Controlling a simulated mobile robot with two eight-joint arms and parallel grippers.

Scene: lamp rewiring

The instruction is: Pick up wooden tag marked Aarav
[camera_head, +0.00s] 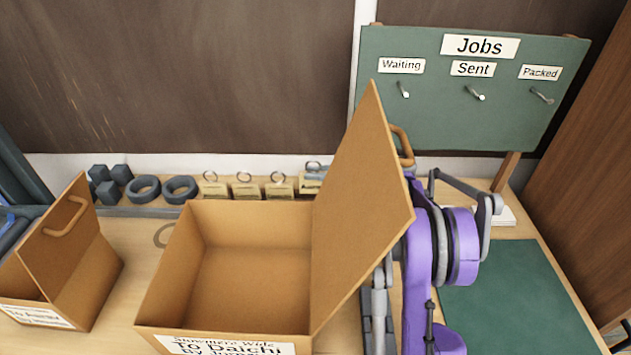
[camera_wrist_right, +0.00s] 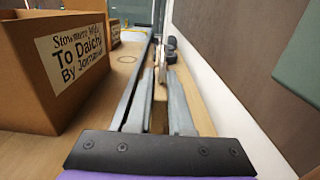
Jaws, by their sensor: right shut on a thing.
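Several small wooden tags with metal rings stand in a row along the back of the bench. Three show clearly, the left one (camera_head: 215,188), the middle one (camera_head: 246,189) and the right one (camera_head: 280,189). A further tag (camera_head: 311,188) is partly hidden by the raised box lid. Their names are too small to read. My right gripper (camera_head: 318,168) reaches in behind that lid, its fingertips at this last tag. In the right wrist view its fingers (camera_wrist_right: 160,68) are shut on what appears to be a tag. My left gripper is not in view.
An open cardboard box (camera_head: 250,265) labelled "To Daichi" stands in front, its lid (camera_head: 365,205) upright beside my right arm. A smaller box (camera_head: 75,285) stands left. Dark rings (camera_head: 180,189) lie behind. A jobs board (camera_head: 470,110) has three bare hooks; a green mat (camera_head: 520,300) is clear.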

